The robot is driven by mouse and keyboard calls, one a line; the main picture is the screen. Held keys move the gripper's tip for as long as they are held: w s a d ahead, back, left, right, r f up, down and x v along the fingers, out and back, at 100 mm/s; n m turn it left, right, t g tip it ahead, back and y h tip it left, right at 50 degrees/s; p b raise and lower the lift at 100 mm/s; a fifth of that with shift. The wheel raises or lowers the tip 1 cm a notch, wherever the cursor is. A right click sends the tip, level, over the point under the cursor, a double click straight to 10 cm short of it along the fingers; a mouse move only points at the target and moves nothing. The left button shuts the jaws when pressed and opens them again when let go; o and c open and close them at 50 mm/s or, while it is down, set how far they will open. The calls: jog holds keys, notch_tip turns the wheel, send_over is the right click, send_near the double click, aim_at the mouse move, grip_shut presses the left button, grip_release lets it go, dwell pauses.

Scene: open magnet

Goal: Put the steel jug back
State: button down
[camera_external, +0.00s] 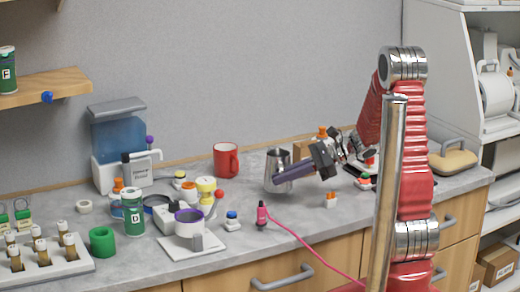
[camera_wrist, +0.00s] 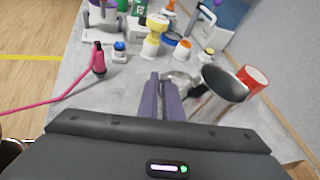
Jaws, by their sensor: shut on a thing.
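The steel jug (camera_external: 278,158) is upright at the middle of the grey counter, towards the back, left of the red arm. I cannot tell whether its base touches the counter. In the wrist view the jug (camera_wrist: 225,84) shows its open mouth just right of the fingers. My gripper (camera_external: 279,176) reaches in from the right, its purple fingers in front of the jug. In the wrist view my gripper (camera_wrist: 162,84) is shut on the jug's handle side; the fingers partly hide the handle.
A red mug (camera_external: 224,160) stands left of the jug. A small orange-topped block (camera_external: 330,200) stands to the right. Bottles, a white scale and a green ring (camera_external: 102,241) crowd the left. Some counter is clear in front of the jug.

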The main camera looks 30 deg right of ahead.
jog(key=shift+f, duration=1.5)
jog(key=c, duration=1.9)
grip_release()
jog(key=shift+c, duration=0.2)
jog(key=v, duration=1.2)
